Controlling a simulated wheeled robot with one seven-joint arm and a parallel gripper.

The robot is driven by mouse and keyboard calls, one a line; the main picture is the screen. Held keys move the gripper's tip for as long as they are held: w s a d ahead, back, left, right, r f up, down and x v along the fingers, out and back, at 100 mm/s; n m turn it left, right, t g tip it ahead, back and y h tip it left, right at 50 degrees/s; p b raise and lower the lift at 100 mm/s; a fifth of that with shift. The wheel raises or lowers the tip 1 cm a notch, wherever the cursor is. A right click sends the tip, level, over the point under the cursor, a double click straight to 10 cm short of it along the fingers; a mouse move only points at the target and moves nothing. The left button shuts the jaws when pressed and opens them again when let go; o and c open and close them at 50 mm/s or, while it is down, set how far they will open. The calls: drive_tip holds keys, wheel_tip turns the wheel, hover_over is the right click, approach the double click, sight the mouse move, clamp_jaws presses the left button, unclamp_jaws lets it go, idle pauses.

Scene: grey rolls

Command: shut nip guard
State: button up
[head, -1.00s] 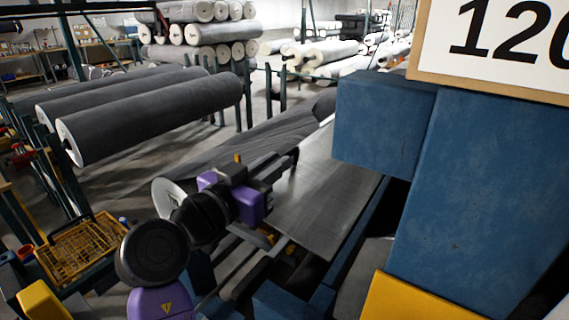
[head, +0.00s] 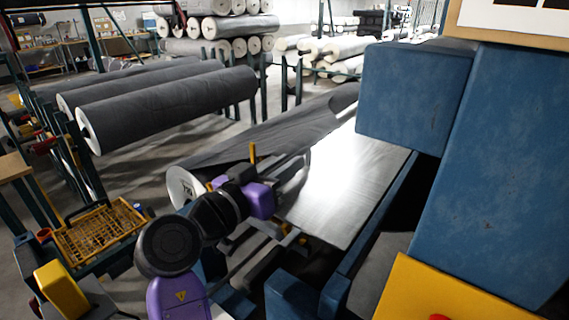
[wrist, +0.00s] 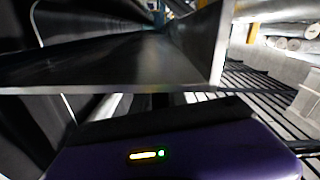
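A broad, bright metal plate (head: 345,190), seemingly the nip guard, slopes beside the blue machine housing in the head view. My gripper (head: 292,172) is at the plate's left edge, beside the grey roll (head: 265,135); its fingertips are dark and hard to make out. In the wrist view a dark metal panel with an upright edge (wrist: 130,62) crosses close in front of my purple gripper body. The fingers are hidden there, so I cannot tell whether they touch or hold it.
Blue machine housing (head: 500,170) and a yellow panel (head: 440,295) close off the right. A yellow upright (head: 253,152) stands close behind my wrist. A yellow basket (head: 100,232) is at lower left. Grey rolls (head: 170,108) lie on a rack at left.

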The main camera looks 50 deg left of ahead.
drive_tip(key=shift+o, duration=1.2)
drive_tip(key=shift+w+d+f, duration=0.1)
drive_tip(key=shift+w+f, duration=0.05)
drive_tip(key=shift+f, duration=0.05)
drive_tip(key=shift+r, duration=0.1)
drive_tip(key=shift+s, duration=0.25)
drive_tip(key=b+v, duration=0.1)
drive_tip(key=v, duration=0.6)
drive_tip(key=shift+s, duration=0.2)
drive_tip(key=shift+s, duration=0.1)
